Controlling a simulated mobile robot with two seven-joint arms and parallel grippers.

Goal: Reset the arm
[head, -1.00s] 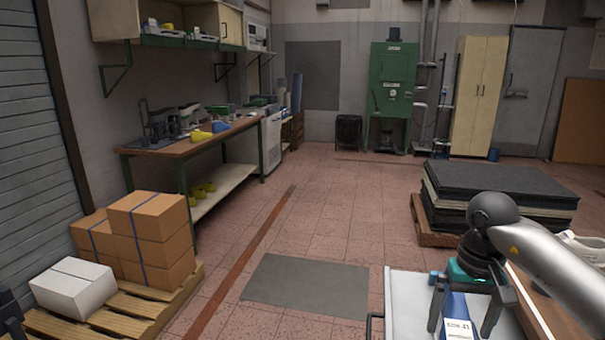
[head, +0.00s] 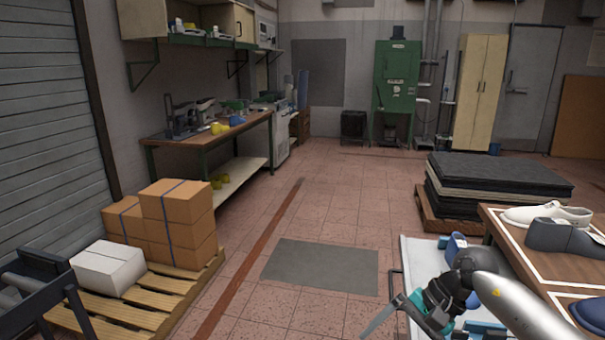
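My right arm comes in from the lower right, and its gripper (head: 398,325) is over the near left edge of a white-topped cart (head: 418,262). The fingers are spread apart and point down and to the left, with nothing visible between them; part of the gripper is cut off by the lower picture edge. A blue shoe last (head: 455,245) lies on the far part of the cart. Another blue piece (head: 482,329) shows under my arm, mostly hidden. My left gripper is not in view.
A brown table (head: 495,230) with pale shoes (head: 545,214) and a grey last (head: 565,237) stands right of the cart. Stacked dark sheets (head: 490,175) lie behind. Boxes (head: 180,225) on a pallet (head: 125,315) and a dark frame (head: 45,305) are left.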

